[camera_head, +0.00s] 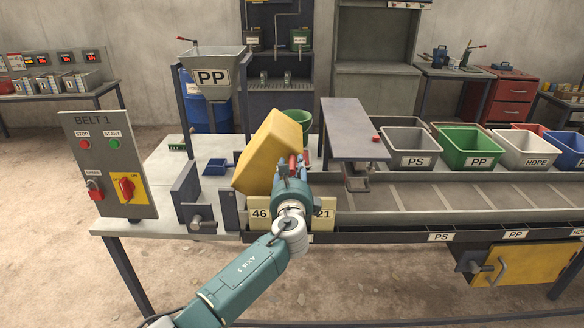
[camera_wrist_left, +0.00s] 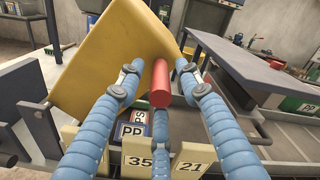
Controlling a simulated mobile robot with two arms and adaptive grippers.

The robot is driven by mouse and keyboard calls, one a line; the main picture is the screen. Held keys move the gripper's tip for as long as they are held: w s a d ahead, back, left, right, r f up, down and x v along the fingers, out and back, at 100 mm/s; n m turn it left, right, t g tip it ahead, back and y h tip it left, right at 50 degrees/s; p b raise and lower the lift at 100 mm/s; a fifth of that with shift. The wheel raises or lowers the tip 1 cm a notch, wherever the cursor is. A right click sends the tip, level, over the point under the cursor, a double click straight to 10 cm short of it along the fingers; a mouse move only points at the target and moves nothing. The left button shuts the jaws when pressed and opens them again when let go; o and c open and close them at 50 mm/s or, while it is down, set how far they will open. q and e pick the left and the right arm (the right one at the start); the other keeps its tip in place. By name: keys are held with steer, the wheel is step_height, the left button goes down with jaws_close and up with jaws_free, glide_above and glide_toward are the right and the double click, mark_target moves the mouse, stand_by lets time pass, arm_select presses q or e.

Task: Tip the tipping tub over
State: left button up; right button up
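The yellow tipping tub (camera_head: 267,150) is tilted over at the left end of the sorting line, above number plates reading 46 and 21. It fills the upper left of the left wrist view (camera_wrist_left: 105,50). Its red handle (camera_wrist_left: 160,85) points towards the wrist camera. My left gripper (camera_head: 292,162) is at the handle, with blue fingers on both sides and one below it. Small gaps seem to show beside the handle, so I cannot tell whether the fingers grip it. The tub's inside is hidden. My right gripper is not in view.
A control panel (camera_head: 110,160) stands left. A grey hopper marked PP (camera_head: 212,75) stands behind the tub. A raised grey plate (camera_head: 350,125) is close on the right. Beyond it are a PS bin (camera_head: 408,143), a green PP bin (camera_head: 470,145) and the long channel (camera_head: 450,200).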

arm_select(q)
steer(key=shift+r, duration=0.1)
steer(key=s, duration=1.2)
steer(key=shift+a, duration=0.2)
